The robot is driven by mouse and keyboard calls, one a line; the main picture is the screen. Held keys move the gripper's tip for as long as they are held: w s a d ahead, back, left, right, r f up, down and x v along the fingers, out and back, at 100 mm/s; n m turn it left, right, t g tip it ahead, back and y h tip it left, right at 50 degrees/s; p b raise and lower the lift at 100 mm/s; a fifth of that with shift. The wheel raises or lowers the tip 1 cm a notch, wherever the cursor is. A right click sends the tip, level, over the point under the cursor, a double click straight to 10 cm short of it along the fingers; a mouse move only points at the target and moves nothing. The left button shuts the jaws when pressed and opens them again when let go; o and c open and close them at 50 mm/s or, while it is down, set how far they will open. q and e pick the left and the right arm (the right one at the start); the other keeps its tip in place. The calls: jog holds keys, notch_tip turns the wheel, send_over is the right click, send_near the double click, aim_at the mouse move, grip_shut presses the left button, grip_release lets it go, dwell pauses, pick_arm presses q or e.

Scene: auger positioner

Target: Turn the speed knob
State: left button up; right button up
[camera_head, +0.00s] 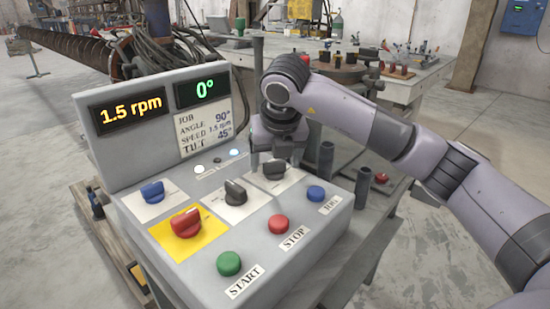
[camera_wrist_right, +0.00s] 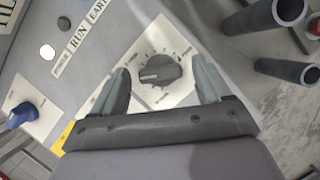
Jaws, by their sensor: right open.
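The control panel (camera_head: 300,245) has several knobs. The rearmost black knob (camera_head: 273,170) sits on a white plate with a scale; it also shows in the right wrist view (camera_wrist_right: 158,72), its pointer line to the left. Its label is too small to read. My right gripper (camera_head: 276,160) is open over it, one finger on each side, with visible gaps in the wrist view. Another black knob (camera_head: 235,191) is in the middle. The speed display (camera_head: 131,109) reads 1.5 rpm. The job card (camera_head: 207,127) lists angle 90°, speed 1.5 rpm, tilt 45°. My left gripper is out of view.
A blue knob (camera_head: 152,191) and a red knob (camera_head: 185,221) on a yellow plate stand left. START (camera_head: 229,263), STOP (camera_head: 278,224) and blue (camera_head: 316,194) buttons are in front. Upright tubes (camera_head: 362,186) stand just right of the panel. The angle display (camera_head: 205,90) reads 0°.

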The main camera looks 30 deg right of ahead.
aim_at(278, 185)
jog(key=v, duration=0.7)
jog(key=shift+r, duration=0.1)
